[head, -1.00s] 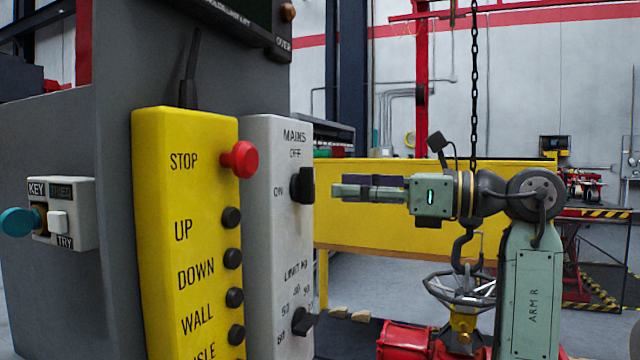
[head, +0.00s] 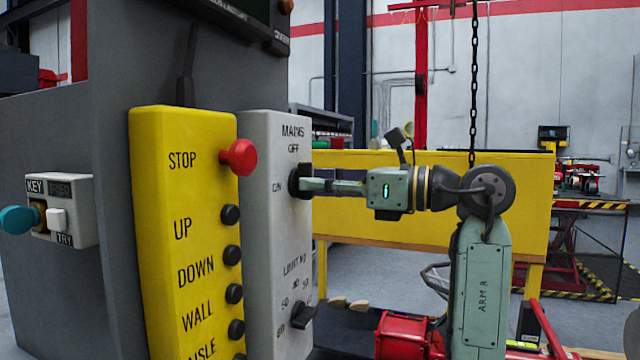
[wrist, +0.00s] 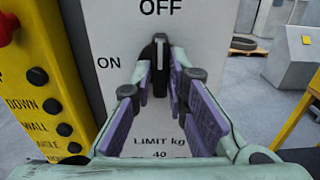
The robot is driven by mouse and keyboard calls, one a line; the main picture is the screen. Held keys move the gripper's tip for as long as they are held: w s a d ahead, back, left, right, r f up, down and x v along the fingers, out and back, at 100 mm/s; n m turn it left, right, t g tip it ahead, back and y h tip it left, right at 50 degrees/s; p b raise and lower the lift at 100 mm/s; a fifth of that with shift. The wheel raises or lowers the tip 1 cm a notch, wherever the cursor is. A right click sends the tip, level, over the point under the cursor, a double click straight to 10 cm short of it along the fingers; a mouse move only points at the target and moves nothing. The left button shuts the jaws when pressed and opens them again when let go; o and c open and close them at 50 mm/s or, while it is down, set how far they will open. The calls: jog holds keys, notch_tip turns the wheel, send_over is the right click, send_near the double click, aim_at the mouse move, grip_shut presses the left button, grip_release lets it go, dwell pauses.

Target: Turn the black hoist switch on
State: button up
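The black hoist switch (head: 300,181) is the MAINS knob on the front of the grey-white control box (head: 277,235). In the wrist view the knob (wrist: 160,62) stands upright, its white line pointing up at OFF; ON is printed to its left. My gripper (head: 312,186) reaches the knob from the right in the head view. In the wrist view its two purple-padded fingers (wrist: 160,82) stand on either side of the knob's lower part. They look open, with narrow gaps to the knob; contact is hard to tell.
A yellow pendant (head: 185,240) with a red STOP button (head: 240,157) and several black buttons stands just left of the box. A LIMIT kg knob (head: 302,316) is below the switch. A yellow beam (head: 430,225) and red machinery (head: 410,335) lie behind and below my arm.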

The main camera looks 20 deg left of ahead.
grip_shut()
jog(key=shift+n, duration=0.3)
jog(key=shift+f+n+b, duration=0.1)
jog(key=shift+n+b, duration=0.3)
jog(key=shift+n, duration=8.1)
jog(key=o, duration=0.5)
grip_release()
